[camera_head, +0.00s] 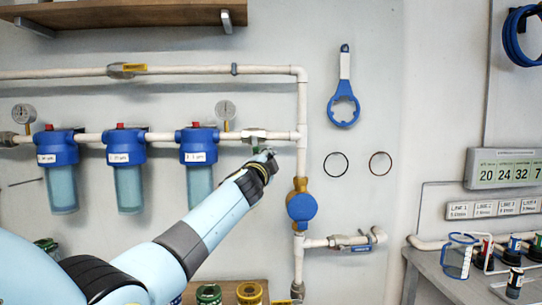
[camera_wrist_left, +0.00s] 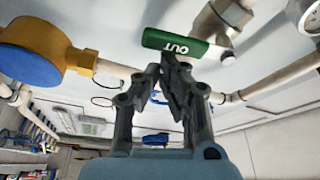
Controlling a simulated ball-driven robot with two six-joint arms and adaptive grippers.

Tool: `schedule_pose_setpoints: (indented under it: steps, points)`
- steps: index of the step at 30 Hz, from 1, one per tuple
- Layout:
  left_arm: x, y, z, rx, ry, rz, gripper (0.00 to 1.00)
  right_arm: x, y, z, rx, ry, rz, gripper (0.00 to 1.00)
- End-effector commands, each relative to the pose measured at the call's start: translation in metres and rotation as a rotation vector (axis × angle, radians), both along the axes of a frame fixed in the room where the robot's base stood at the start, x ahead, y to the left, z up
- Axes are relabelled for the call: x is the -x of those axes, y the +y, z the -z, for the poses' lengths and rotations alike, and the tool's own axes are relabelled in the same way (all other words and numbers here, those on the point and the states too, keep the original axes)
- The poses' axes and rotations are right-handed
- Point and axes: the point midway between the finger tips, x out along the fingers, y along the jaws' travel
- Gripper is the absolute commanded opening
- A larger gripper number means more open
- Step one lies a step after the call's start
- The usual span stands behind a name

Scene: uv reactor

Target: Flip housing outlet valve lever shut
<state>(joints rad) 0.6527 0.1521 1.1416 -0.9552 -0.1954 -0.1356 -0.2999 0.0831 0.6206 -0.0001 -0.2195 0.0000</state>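The housing outlet valve (camera_head: 255,135) sits on the middle pipe, right of the filter housings, in the head view. In the left wrist view its steel body (camera_wrist_left: 222,20) is at the top, and its green lever (camera_wrist_left: 175,43) reads "OUT" upside down. My left gripper (camera_head: 266,156) is just below the valve in the head view and hides most of the lever there. In the left wrist view the fingers of this gripper (camera_wrist_left: 163,64) are brought together, tips at the lever's lower edge. I cannot tell whether they touch it. My right gripper is not in view.
Several blue-topped filter housings (camera_head: 126,146) hang to the left. A blue and brass meter (camera_head: 301,205) is on the vertical pipe at right, with a blue-handled valve (camera_head: 350,246) below. A blue wrench (camera_head: 344,105) hangs on the wall. A grey bench (camera_head: 450,285) stands at far right.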

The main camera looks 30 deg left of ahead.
Motion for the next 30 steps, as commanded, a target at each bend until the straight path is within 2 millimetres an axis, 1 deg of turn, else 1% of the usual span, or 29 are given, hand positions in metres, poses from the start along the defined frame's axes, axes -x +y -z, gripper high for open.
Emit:
schedule_pose_setpoints:
  steps: [3, 10, 30]
  points:
    - [0.0024, 0.0049, 0.0025, -0.049, 0.032, -0.002, 0.0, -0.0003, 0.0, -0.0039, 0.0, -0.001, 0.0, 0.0]
    - [0.005, 0.009, 0.0056, -0.046, 0.031, -0.002, 0.0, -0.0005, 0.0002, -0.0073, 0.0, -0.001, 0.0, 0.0]
    - [0.0061, 0.0111, 0.0079, -0.045, 0.031, -0.004, 0.0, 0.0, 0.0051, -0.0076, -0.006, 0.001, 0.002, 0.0]
